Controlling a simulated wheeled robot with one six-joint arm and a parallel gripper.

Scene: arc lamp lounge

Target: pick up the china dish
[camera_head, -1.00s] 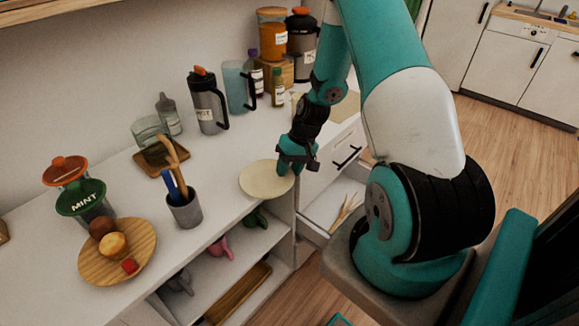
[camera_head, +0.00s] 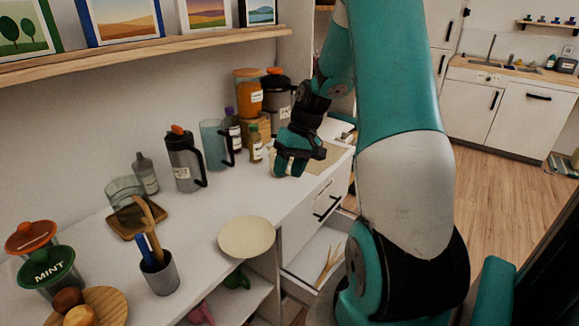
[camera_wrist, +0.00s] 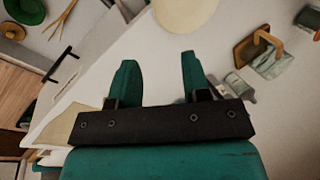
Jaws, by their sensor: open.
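The china dish (camera_head: 246,237) is a round, flat, cream-coloured dish lying on the white counter near its front edge. It also shows in the wrist view, cut off by the top edge (camera_wrist: 185,12). My gripper (camera_head: 289,170) is above the counter, farther back and to the right of the dish, apart from it. In the wrist view its two teal fingers (camera_wrist: 158,72) are spread with nothing between them.
Dark bottles (camera_head: 254,143) and a blue jug (camera_head: 214,145) stand left of my gripper. A grey cup with utensils (camera_head: 160,273) stands left of the dish. A tan mat (camera_head: 328,157) lies to the right. An open drawer (camera_head: 318,258) juts out below the counter.

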